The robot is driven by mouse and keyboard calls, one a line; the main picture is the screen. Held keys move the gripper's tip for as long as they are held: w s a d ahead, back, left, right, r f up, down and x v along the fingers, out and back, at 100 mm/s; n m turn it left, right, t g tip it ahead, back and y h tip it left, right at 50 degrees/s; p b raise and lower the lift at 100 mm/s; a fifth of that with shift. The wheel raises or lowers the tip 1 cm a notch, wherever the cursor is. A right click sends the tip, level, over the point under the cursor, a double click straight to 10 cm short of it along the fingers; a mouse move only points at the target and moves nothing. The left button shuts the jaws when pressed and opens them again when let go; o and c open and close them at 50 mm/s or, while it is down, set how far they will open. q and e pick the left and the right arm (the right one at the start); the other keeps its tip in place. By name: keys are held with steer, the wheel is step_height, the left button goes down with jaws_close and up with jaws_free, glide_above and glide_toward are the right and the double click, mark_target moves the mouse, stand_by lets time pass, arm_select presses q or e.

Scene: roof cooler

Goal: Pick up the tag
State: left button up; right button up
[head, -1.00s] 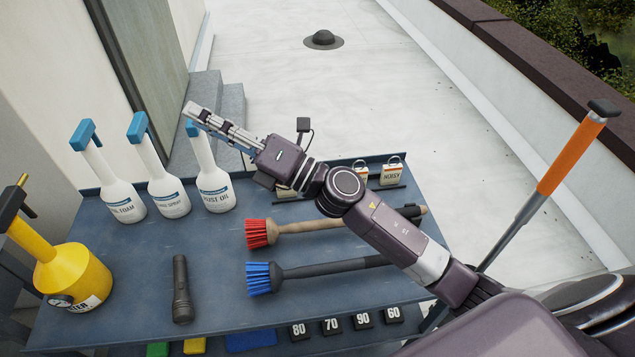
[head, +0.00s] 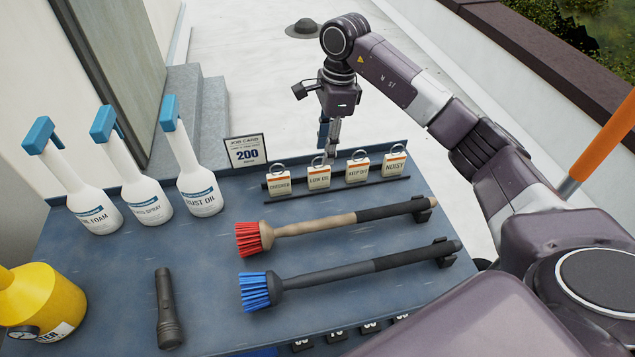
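Several small white tags with orange tops and wire rings stand in a row on a dark rack at the table's back edge. From left to right they are a tag that seems to read CHECKED (head: 280,184), the LOW OIL tag (head: 319,180), a tag that seems to read KEEP OFF (head: 357,173) and the NOISY tag (head: 394,166). My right gripper (head: 329,158) points down just above the LOW OIL tag, with its fingertips near that tag's ring. Contact and finger gap are unclear from this side. My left gripper is not in view.
A job card (head: 246,152) reading 200 stands left of the tags. A red brush (head: 330,225) and a blue brush (head: 350,271) lie in front. Spray bottles (head: 197,190), a flashlight (head: 169,310) and a yellow can (head: 42,300) occupy the left side.

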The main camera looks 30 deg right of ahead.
mark_target(319, 167)
steer(key=f, duration=0.2)
steer(key=a+f+p, duration=0.1)
steer(key=f, duration=0.1)
steer(key=f+p, duration=0.1)
steer(key=f, duration=0.1)
steer(key=shift+a+f, duration=0.15)
steer(key=shift+a, duration=0.25)
steer(key=shift+f, duration=0.25)
steer(key=shift+c, duration=0.6)
jaws_close()
